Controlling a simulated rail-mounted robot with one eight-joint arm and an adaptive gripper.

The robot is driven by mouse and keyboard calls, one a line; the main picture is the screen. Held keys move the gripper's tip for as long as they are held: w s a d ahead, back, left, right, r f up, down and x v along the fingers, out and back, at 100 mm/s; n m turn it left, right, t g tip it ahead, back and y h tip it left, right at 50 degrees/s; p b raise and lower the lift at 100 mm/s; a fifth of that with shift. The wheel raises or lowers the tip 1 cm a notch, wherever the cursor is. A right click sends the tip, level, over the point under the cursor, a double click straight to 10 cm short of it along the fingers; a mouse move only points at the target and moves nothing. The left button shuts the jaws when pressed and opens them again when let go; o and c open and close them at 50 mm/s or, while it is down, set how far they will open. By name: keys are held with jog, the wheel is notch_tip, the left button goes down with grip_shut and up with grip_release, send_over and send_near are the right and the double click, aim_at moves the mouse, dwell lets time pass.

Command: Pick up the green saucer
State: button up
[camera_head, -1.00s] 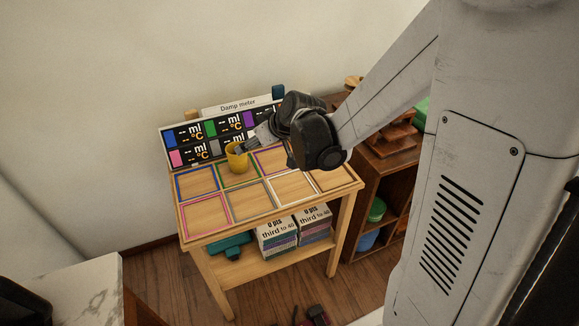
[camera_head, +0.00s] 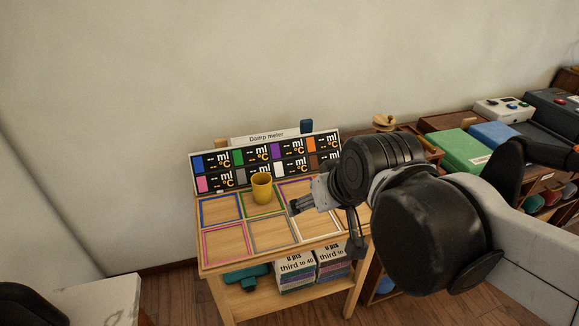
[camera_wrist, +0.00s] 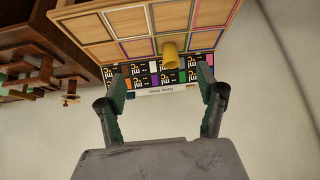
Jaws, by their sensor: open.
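I cannot make out a green saucer for certain in the current views. A small green round dish (camera_head: 535,203) sits in the low shelf at the far right of the head view, but it is too small to tell its kind. My gripper (camera_head: 303,205) is above the right part of the wooden table, right of the yellow cup (camera_head: 262,188). In the wrist view, my gripper (camera_wrist: 161,82) has its fingers spread wide with nothing between them. The yellow cup (camera_wrist: 170,53) shows beyond the fingers, apart from them.
The wooden table (camera_head: 272,222) has colored square frames, a display panel (camera_head: 266,161) behind them and stacked boxes (camera_head: 296,268) below. Green (camera_head: 462,150) and blue (camera_head: 497,135) boxes lie on the shelf at right. A marble-topped surface (camera_head: 95,303) stands lower left.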

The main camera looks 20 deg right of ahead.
jog(key=s, duration=0.3)
jog(key=shift+s+d+m+h, duration=0.2)
jog(key=shift+d+m+h, duration=0.05)
jog(key=shift+m+h, duration=0.05)
jog(key=shift+c, duration=0.5)
jog(key=shift+s, duration=0.1)
jog(key=c, duration=1.4)
